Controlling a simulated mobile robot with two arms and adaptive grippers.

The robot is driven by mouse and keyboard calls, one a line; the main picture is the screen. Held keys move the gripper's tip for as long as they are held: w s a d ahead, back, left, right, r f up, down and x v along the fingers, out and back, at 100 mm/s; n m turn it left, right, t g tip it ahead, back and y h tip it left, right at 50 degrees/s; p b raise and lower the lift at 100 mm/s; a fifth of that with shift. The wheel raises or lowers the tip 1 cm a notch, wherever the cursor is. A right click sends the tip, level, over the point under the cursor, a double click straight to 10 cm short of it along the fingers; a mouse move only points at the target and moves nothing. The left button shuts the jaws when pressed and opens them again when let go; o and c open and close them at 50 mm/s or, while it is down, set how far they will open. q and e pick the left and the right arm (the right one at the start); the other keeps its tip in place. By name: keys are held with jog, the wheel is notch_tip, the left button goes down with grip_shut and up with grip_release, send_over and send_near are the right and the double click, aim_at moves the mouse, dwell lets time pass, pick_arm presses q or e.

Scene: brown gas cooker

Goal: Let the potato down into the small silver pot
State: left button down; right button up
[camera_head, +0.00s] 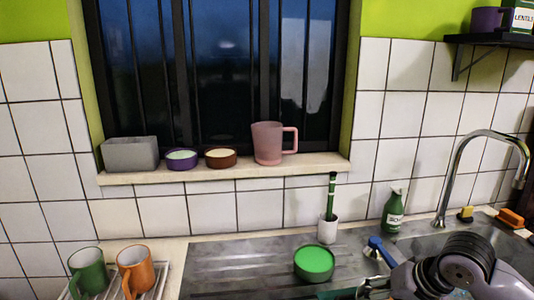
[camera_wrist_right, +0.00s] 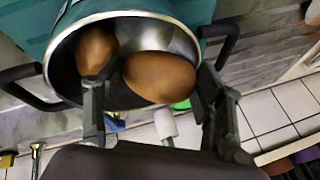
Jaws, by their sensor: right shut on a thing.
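In the right wrist view, a pot with a silver inside and pale rim (camera_wrist_right: 190,32) fills the upper middle, with dark handles at its sides. My right gripper (camera_wrist_right: 157,88) has one finger on either side of a brown potato (camera_wrist_right: 160,77) and is shut on it. The potato overlaps the pot's opening; its exact depth is hard to tell. A second brown potato (camera_wrist_right: 96,50) is inside the pot, partly behind the left-hand finger. The head view shows part of my right arm at the lower right, but not the pot or potatoes. My left gripper is not in view.
In the head view, a round green-topped container (camera_head: 314,262), a white brush holder (camera_head: 328,229), a green spray bottle (camera_head: 393,210) and a blue-handled item (camera_head: 381,250) stand near the sink tap (camera_head: 452,178). Green (camera_head: 88,271) and orange (camera_head: 136,269) mugs stand at lower left.

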jog(key=shift+f, duration=0.15)
jog(key=o, duration=1.3)
